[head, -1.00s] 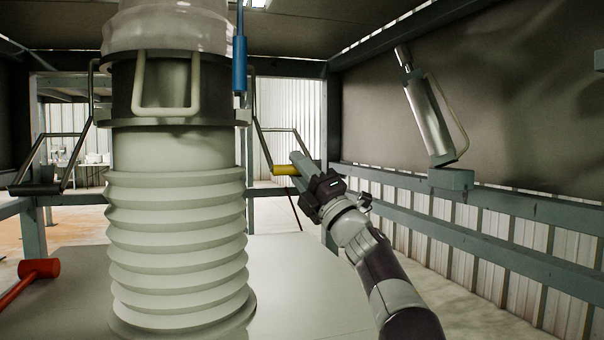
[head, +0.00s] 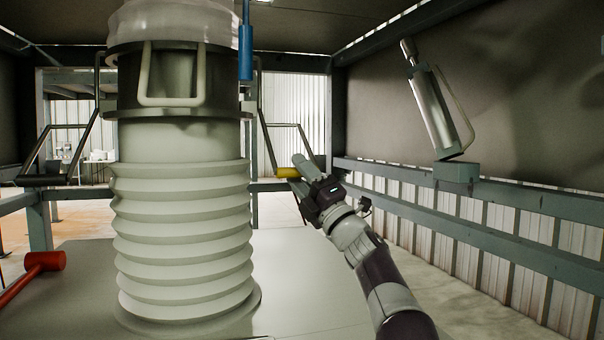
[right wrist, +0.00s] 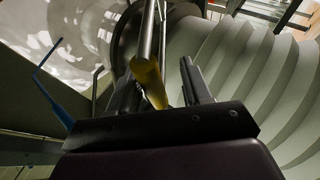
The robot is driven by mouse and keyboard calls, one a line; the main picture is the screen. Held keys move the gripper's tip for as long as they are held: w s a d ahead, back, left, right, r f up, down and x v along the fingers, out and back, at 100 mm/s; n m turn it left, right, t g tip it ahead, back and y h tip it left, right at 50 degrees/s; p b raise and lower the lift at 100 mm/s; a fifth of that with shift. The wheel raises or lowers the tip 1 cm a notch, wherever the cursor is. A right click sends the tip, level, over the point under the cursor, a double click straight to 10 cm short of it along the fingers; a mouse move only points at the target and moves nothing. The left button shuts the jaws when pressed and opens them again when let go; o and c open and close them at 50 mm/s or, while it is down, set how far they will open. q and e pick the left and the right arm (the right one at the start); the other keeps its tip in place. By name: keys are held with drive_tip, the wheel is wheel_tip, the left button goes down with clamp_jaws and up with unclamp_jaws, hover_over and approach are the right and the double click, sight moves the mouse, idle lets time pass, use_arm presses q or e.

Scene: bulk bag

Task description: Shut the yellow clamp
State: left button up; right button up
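The yellow clamp's handle is a short yellow grip (head: 288,172) on a bent metal bar, to the right of the ribbed white column (head: 182,220). My right gripper (head: 300,168) is at this grip. In the right wrist view the yellow grip (right wrist: 149,82) lies between my two fingers. A gap shows between the grip and the right-hand finger, so the gripper looks open around it. Whether the left-hand finger touches the grip I cannot tell. The dark collar (head: 175,80) carries the clamp bars above the ribbed part. My left gripper is not in view.
A black-handled bar (head: 42,180) sticks out left of the column. A red mallet (head: 45,262) lies at the lower left. A blue-handled tool (head: 246,52) hangs near the collar. A metal cylinder (head: 435,110) stands on a bracket at the right. The floor plate right of the column is clear.

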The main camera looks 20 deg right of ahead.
drive_tip(key=b+v, duration=0.7)
drive_tip(key=v, duration=0.5)
drive_tip(key=shift+s+f, duration=0.2)
drive_tip(key=shift+s, duration=0.05)
drive_tip(key=shift+d, duration=0.1)
